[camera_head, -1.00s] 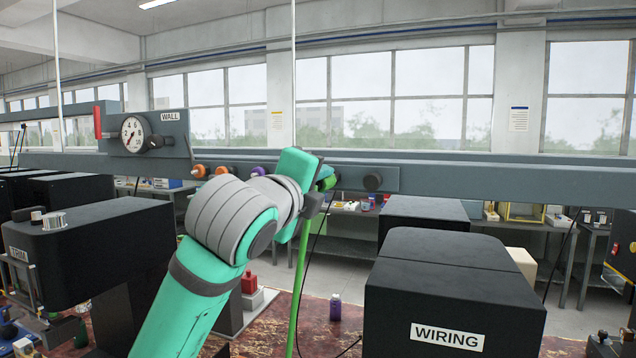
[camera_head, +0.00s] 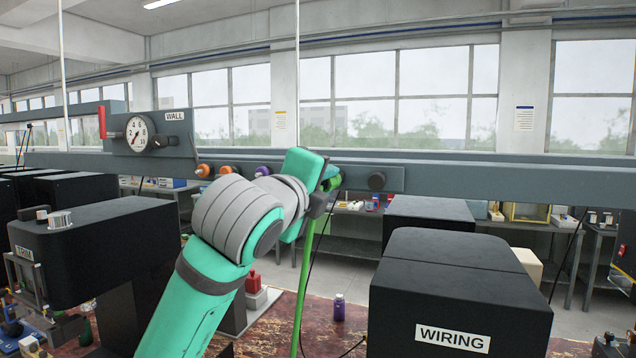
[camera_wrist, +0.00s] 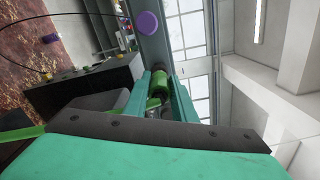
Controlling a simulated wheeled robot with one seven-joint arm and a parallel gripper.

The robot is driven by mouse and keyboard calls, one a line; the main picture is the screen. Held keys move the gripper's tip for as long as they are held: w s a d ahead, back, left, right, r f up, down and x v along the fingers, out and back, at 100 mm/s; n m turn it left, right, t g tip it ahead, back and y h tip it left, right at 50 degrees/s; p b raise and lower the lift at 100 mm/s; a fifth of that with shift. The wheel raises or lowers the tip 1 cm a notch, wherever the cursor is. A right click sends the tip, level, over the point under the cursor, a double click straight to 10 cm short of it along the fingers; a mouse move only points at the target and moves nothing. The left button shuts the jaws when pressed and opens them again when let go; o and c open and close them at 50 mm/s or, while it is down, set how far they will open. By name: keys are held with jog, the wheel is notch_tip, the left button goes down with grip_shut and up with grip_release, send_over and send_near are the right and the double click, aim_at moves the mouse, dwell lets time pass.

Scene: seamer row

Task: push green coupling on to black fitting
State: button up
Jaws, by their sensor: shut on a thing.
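My gripper (camera_head: 325,184) is in front of the grey rail, shut on the green coupling (camera_head: 334,183). In the wrist view the green coupling (camera_wrist: 158,82) sits between the two jaws, with a darker band near its end. A green hose (camera_head: 302,290) hangs down below the gripper. My wrist hides part of the plate, and the depth between coupling and rail is unclear.
Orange fittings (camera_head: 203,171) and a purple fitting (camera_head: 262,172) sit on the rail to the left; the purple one also shows in the wrist view (camera_wrist: 147,24). A gauge (camera_head: 139,133) is further left. A black WIRING housing (camera_head: 455,290) stands at lower right.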

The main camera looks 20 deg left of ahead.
jog(key=shift+w, duration=0.35)
jog(key=o, duration=1.1)
jog(key=shift+a, duration=0.1)
jog(key=s, duration=1)
jog(key=shift+s+a, duration=0.1)
jog(key=shift+s, duration=0.25)
